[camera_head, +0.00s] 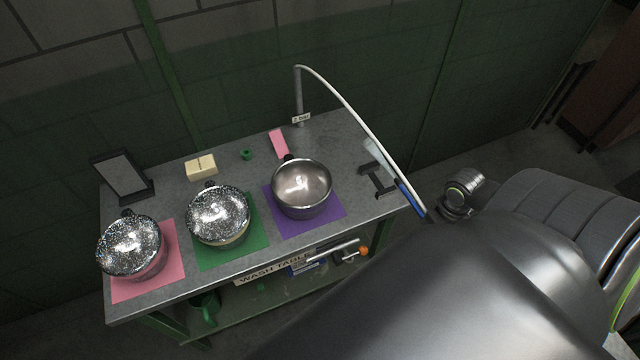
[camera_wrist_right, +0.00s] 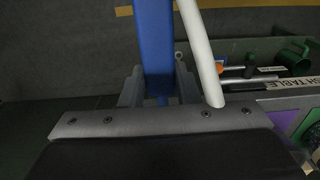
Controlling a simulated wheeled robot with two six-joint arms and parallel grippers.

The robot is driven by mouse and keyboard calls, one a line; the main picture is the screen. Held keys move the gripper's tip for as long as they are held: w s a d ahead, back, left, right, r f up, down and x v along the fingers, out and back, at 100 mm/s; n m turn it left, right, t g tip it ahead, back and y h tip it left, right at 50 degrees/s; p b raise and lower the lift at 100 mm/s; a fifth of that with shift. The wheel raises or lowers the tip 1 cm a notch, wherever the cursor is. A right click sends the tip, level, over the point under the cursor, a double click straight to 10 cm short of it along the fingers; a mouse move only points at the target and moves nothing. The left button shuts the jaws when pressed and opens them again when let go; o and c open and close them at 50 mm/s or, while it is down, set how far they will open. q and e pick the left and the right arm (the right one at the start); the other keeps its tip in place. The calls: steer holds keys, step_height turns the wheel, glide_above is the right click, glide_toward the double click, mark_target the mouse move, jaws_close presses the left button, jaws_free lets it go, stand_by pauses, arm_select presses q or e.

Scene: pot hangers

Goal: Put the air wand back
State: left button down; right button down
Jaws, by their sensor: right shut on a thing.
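The air wand has a blue handle (camera_head: 410,197) at the right end of the table, and it also shows as a blue bar in the right wrist view (camera_wrist_right: 154,45). A white hose (camera_head: 345,103) arcs from a grey post (camera_head: 299,97) at the table's back down to the wand. My right gripper (camera_wrist_right: 158,90) is shut on the blue handle, with a grey finger on each side. My arm hides most of this grip in the head view. A dark bracket (camera_head: 379,182) is at the table's right end, just left of the handle. My left gripper is not in view.
The wash table (camera_head: 165,196) carries three round metal pots on pink, green and purple mats: left pot (camera_head: 131,246), middle pot (camera_head: 218,215), right pot (camera_head: 302,188). A dark framed panel (camera_head: 123,176), yellow block (camera_head: 201,166) and pink strip (camera_head: 279,143) are behind them. A lower shelf holds tools.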

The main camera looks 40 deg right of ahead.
mark_target(404, 189)
steer(key=w+d+b, duration=0.1)
steer(key=w, duration=0.4)
steer(key=w+d+b, duration=0.1)
steer(key=w, duration=0.4)
steer(key=w+d+b, duration=0.1)
steer(key=w+b, duration=0.1)
steer(key=w, duration=0.3)
steer(key=shift+d+f, duration=0.1)
steer(key=shift+d, duration=0.15)
steer(key=w+d+b, duration=0.3)
steer(key=w+b, duration=0.5)
steer(key=w, duration=0.6)
steer(key=shift+w+d, duration=0.15)
steer(key=shift+d, duration=0.05)
steer(key=shift+f+b, duration=1.35)
steer(key=shift+f, duration=1.6)
steer(key=shift+f, duration=0.35)
steer(key=c, duration=1)
jaws_free()
